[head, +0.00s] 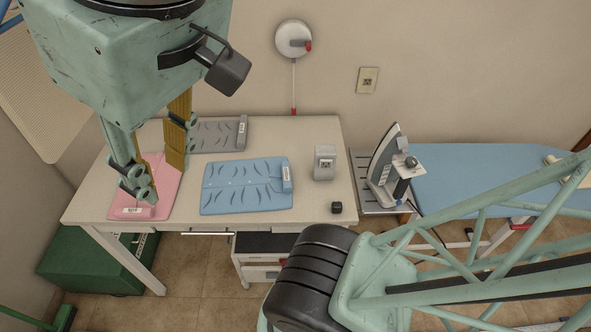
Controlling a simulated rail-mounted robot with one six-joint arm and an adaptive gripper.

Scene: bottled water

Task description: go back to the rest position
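My gripper (160,172) hangs at the upper left of the head view, pointing down over the left part of a white table (315,207). Its two fingers stand apart with a visible gap, and I see nothing held between them. Behind and below the fingertips lies a flat pink item (160,208) with a white label, partly hidden by the gripper. I cannot tell how high the fingertips are above it.
A flat blue item (243,187) and a grey one (215,136) lie on the table. A grey socket box (325,163) and a small black block (336,207) are at its right. An iron (385,165) stands by a blue ironing board (465,180). A green box (95,262) is below left.

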